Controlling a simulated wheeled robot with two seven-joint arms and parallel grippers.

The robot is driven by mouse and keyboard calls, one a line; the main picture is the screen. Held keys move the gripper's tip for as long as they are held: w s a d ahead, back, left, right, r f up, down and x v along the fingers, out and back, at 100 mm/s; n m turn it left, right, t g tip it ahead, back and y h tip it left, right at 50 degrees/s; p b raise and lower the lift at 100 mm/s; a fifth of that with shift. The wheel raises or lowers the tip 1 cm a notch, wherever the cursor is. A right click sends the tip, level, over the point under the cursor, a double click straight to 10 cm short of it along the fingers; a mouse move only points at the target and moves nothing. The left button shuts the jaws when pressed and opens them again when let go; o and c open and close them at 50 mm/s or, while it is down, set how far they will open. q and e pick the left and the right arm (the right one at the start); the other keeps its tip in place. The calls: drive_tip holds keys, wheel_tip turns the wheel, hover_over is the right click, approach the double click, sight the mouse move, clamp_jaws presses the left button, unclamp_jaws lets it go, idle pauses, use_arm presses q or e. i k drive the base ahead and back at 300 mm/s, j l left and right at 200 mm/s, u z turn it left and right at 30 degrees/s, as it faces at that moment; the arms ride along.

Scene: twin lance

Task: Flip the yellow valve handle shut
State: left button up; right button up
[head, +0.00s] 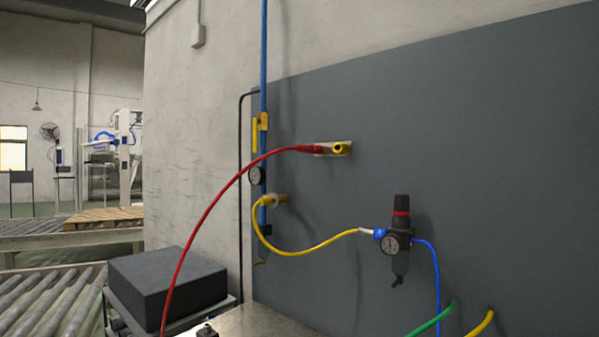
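The yellow valve handle (255,135) is at the upper left of the grey wall panel, on a vertical blue pipe (263,60). The handle is a thin bar that stands upright, in line with the pipe, just left of it. A yellow valve part (263,121) joins it to the pipe. A round gauge (257,175) sits below the handle on the same pipe. Neither of my grippers is in view, and nothing touches the handle.
A red hose (207,212) arcs close below the handle to a wall fitting (338,148). A yellow hose (305,250) runs to a black regulator (401,235). A dark block (165,280) sits at the lower left. A metal surface (255,322) lies at the bottom.

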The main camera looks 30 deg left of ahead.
sight(256, 121)
drive_tip(key=j+z, duration=0.3)
drive_tip(key=j, duration=0.55)
drive_tip(key=j+z, duration=0.3)
drive_tip(key=j, duration=0.55)
drive_tip(key=k+j+z, duration=0.1)
drive_tip(key=j+z, duration=0.2)
drive_tip(key=j, duration=0.5)
